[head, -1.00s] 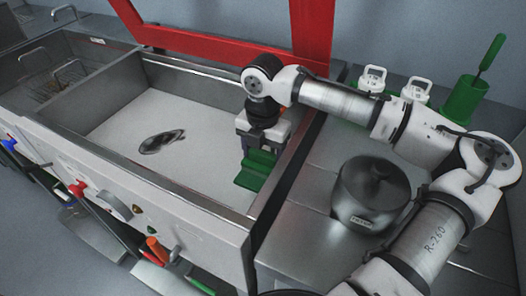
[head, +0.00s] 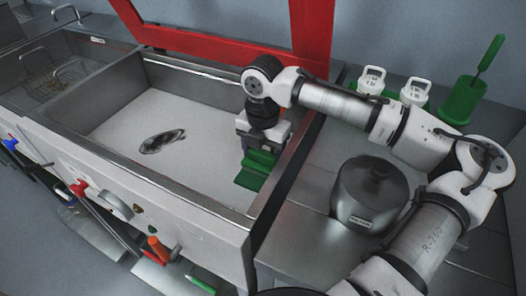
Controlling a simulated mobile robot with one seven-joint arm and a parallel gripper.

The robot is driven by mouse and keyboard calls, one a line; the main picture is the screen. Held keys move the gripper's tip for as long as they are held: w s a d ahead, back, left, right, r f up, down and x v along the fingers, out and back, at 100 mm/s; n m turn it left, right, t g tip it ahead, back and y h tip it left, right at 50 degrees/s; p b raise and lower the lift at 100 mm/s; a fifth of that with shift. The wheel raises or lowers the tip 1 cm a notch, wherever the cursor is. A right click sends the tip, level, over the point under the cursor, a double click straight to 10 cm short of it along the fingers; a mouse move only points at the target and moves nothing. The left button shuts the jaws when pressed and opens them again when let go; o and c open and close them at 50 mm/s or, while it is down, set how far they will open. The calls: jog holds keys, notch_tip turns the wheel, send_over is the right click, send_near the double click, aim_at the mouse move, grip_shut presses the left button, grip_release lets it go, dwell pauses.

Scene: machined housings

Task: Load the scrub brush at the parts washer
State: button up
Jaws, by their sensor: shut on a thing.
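The parts washer (head: 187,207) is an open grey basin with a pale floor and a raised red-framed lid (head: 210,43). My gripper (head: 259,150) points down inside the right end of the basin, close to its right wall. It is shut on a green blocky thing, apparently the scrub brush (head: 252,178). The brush is low in the basin; I cannot tell whether it touches the floor. The gripper body hides the brush's upper part and the fingertips are hard to make out.
A dark oval patch (head: 162,141) marks the basin floor, otherwise clear. A lidded metal pot (head: 368,195) stands on the right counter under my arm. Behind are two white-handled items (head: 371,80) (head: 415,91) and a green holder (head: 462,101) with a green handle. A wire basket (head: 55,80) sits left.

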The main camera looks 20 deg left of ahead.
aim_at(263, 153)
dwell(0.3)
notch_tip(263, 153, up, 7)
jog(key=p, duration=0.7)
dwell(0.8)
